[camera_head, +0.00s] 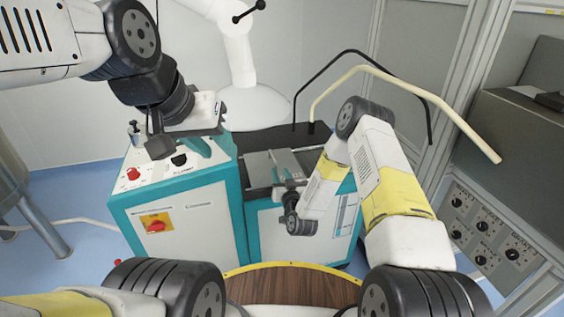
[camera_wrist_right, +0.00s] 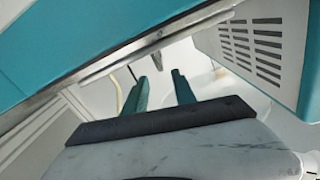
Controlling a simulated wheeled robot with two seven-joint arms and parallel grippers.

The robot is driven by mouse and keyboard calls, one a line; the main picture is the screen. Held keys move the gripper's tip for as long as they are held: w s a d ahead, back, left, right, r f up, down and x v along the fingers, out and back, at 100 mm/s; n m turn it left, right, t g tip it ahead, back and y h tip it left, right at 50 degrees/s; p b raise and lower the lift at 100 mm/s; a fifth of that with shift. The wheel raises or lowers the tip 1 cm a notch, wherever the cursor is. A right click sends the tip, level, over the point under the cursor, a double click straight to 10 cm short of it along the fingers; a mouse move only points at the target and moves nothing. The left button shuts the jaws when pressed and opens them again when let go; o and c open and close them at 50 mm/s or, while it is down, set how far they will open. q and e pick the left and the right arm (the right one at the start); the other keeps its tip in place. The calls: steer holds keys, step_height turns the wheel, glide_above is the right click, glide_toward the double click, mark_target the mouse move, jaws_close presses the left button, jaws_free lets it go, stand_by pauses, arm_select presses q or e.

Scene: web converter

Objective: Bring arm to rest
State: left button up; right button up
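My left arm comes in from the upper left. Its gripper (camera_head: 205,148) hangs over the top of the teal and white cabinet, its short teal fingers partly blending with the cabinet edge. I cannot tell their gap or whether they touch. My right arm is bent down and inward, with its black wrist (camera_head: 300,220) in front of the machine. In the right wrist view the right gripper (camera_wrist_right: 160,85) has two teal fingers apart, with nothing between them. In the head view its fingers are too small to make out clearly.
The teal and white cabinet (camera_head: 180,215) carries a red button (camera_head: 134,174) and a red-yellow switch (camera_head: 156,223). A black bent rod and a cream bent rod (camera_head: 400,84) rise behind my right arm. A grey control panel (camera_head: 485,230) stands at right. Blue floor lies open at left.

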steer(key=w+d+r+n+g, duration=0.1)
steer(key=w+d+r+g, duration=0.1)
steer(key=r, duration=0.5)
steer(key=w+d+r+n+g, duration=0.1)
steer(key=w+r, duration=0.1)
steer(key=r, duration=0.5)
steer(key=s+d+r+g+h, duration=0.1)
steer(key=s+d+r, duration=0.2)
steer(key=r, duration=0.2)
steer(key=s+d+r+g+h, duration=0.1)
steer(key=s+d+r, duration=0.2)
steer(key=r, duration=0.3)
steer(key=s+d+r+m+g, duration=0.1)
steer(key=s+d+r, duration=0.15)
steer(key=s, duration=0.35)
steer(key=s+d+r+g+h, duration=0.1)
steer(key=s+d+r, duration=0.15)
steer(key=s, duration=0.25)
steer(key=s+d+r+m+g, duration=0.1)
steer(key=s+d+r, duration=0.1)
steer(key=s+r, duration=0.3)
steer(key=s+d+g, duration=0.2)
steer(key=s+g, duration=0.1)
steer(key=s, duration=1.5)
steer(key=shift+d+f+m, duration=0.25)
steer(key=shift+d+m, duration=0.1)
steer(key=shift+m, duration=0.05)
